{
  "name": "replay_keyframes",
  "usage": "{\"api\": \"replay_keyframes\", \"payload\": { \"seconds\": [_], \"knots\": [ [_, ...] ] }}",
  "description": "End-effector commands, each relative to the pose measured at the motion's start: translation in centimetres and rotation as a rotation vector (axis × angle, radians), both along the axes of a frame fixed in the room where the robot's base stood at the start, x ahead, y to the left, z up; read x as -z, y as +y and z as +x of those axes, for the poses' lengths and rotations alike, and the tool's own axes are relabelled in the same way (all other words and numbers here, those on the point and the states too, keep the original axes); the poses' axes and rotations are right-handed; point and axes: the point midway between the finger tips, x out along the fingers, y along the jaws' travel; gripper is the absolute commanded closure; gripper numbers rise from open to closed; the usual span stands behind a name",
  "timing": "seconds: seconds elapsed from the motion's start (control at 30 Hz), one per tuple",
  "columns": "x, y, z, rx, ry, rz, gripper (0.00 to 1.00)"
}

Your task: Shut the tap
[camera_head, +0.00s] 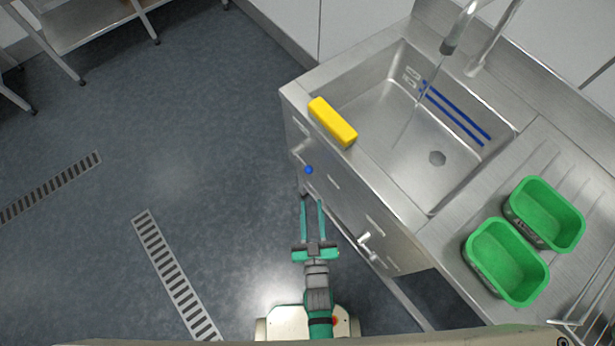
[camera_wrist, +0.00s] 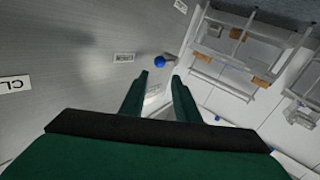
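The tap's steel spout (camera_head: 449,44) hangs over the sink, and a thin stream of water (camera_head: 421,98) falls from it into the basin. A small blue round knob (camera_head: 308,170) sticks out from the front panel under the sink's left side. The blue knob (camera_wrist: 160,61) also shows in the wrist view, just beyond the fingertips. My gripper (camera_head: 311,199) is open and empty, its fingers pointing at the knob with a gap between. In the wrist view, my gripper's fingers (camera_wrist: 160,75) stand on either side of the line to the knob, not around it.
A yellow block (camera_head: 332,122) lies on the sink's near rim. Two green tubs (camera_head: 507,290) stand on the drainboard at right. A metal handle (camera_head: 366,238) juts from the front panel, right of my gripper. Floor at left is clear, with drain grates (camera_head: 172,273).

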Motion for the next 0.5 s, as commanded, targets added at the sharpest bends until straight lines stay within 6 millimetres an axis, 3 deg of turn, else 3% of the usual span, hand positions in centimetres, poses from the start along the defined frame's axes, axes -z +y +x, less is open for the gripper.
{"api": "replay_keyframes", "payload": {
  "seconds": [0.17,0.5],
  "knots": [
    [0.0,0.0,1.3,-0.003,-0.005,-0.001,0.71],
    [-0.1,0.0,7.0,0.003,-0.007,-0.001,0.71]
  ]
}}
